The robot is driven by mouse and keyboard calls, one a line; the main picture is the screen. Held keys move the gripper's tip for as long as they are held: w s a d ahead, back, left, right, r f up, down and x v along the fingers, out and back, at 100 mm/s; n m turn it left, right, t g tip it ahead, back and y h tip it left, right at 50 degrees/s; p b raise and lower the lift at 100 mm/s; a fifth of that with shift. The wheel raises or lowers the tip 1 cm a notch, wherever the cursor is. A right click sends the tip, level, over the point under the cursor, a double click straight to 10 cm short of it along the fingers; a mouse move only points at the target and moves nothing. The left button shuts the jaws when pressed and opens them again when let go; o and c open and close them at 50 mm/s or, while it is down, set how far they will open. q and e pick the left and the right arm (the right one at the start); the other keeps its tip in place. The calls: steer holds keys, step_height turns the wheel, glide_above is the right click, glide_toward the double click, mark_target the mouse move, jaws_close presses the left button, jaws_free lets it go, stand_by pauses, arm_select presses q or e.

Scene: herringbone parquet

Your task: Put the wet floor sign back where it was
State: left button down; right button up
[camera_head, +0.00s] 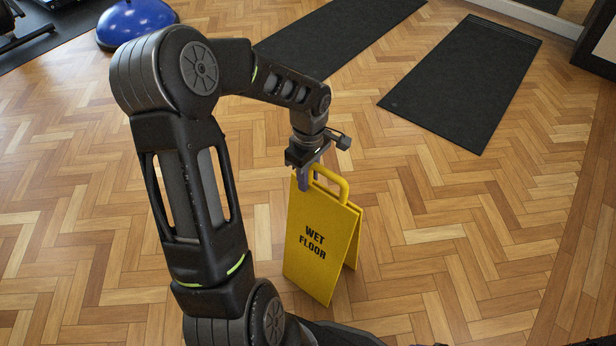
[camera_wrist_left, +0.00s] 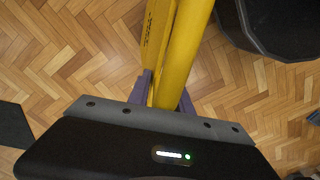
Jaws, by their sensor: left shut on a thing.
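The yellow wet floor sign (camera_head: 318,246) is upright and spread in an A shape in the head view, with black "WET FLOOR" lettering on its front panel. My left gripper (camera_head: 309,172) is at its top, shut on the sign by the handle. In the left wrist view the yellow sign (camera_wrist_left: 185,45) runs up from between the purple fingers of my left gripper (camera_wrist_left: 162,92). I cannot tell whether the sign's feet touch the floor. My right gripper is not in view.
Two black mats lie on the parquet, one at the right (camera_head: 463,80) and one at the back (camera_head: 335,35). A blue half ball (camera_head: 138,20) is at the back left. Floor right of the sign is clear.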

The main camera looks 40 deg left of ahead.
arm_select(q)
steer(key=shift+f, duration=0.1)
steer(key=c, duration=1.1)
jaws_free()
steer(key=shift+c, duration=0.2)
steer(key=shift+r, duration=0.3)
step_height(320, 180, up, 12)
steer(key=p, duration=0.3)
steer(key=shift+w+f, duration=0.1)
steer(key=shift+f, duration=0.05)
